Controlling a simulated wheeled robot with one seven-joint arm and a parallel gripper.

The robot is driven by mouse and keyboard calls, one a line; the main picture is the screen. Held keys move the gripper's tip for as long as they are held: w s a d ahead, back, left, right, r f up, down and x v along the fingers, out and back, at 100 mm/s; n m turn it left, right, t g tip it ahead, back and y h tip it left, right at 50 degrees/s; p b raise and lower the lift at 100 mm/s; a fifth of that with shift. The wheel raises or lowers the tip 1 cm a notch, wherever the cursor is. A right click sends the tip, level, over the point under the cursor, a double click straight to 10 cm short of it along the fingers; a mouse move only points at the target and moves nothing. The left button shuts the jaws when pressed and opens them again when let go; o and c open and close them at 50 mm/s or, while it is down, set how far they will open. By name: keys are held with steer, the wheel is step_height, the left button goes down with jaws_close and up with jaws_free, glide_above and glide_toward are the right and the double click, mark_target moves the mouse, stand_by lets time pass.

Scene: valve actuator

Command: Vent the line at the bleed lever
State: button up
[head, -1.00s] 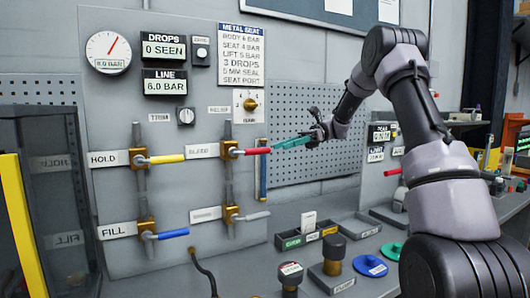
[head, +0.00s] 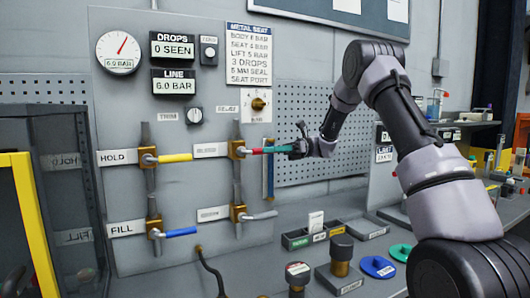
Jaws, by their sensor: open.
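The red bleed lever (head: 256,151) sticks out to the right from its brass valve on the grey panel, beside a small label that is hard to read now. It lies about level. The line display (head: 174,86) reads 6.0 BAR, and the drops display (head: 173,49) reads 0 SEEN.
The yellow hold lever (head: 175,158), blue fill lever (head: 180,232) and a grey lever (head: 262,215) stick out nearby. A parts tray (head: 311,236) and several round fittings sit on the bench below.

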steer(key=shift+s+a, duration=0.15)
steer(key=shift+a, duration=0.25)
jaws_close()
stand_by(1.2)
